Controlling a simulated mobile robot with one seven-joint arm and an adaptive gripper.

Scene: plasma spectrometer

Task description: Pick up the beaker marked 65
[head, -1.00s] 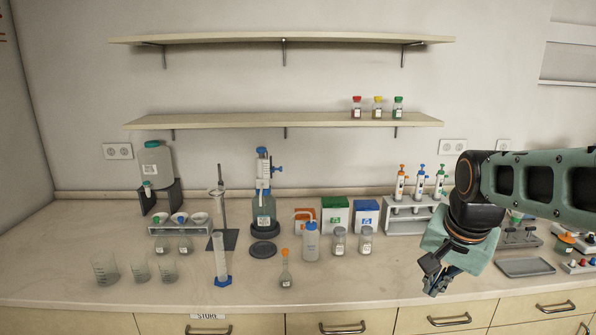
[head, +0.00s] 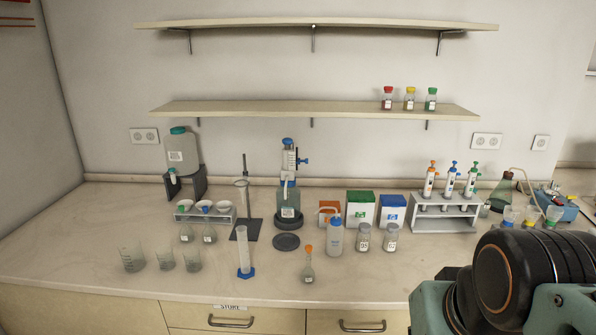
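Three clear beakers stand in a row at the left front of the bench: a larger left one (head: 132,259), a middle one (head: 165,260) and a right one (head: 192,259). Their marks are too small to read, so I cannot tell which is 65. Nothing touches them. My gripper is out of view; only my arm shows at the lower right, far from the beakers.
A graduated cylinder (head: 244,256) and an orange-capped flask (head: 308,266) stand right of the beakers. Small flasks and a dish rack (head: 205,218) are behind them. A wash bottle (head: 335,239) and labelled jars (head: 363,238) stand mid-bench. The bench front-left is clear.

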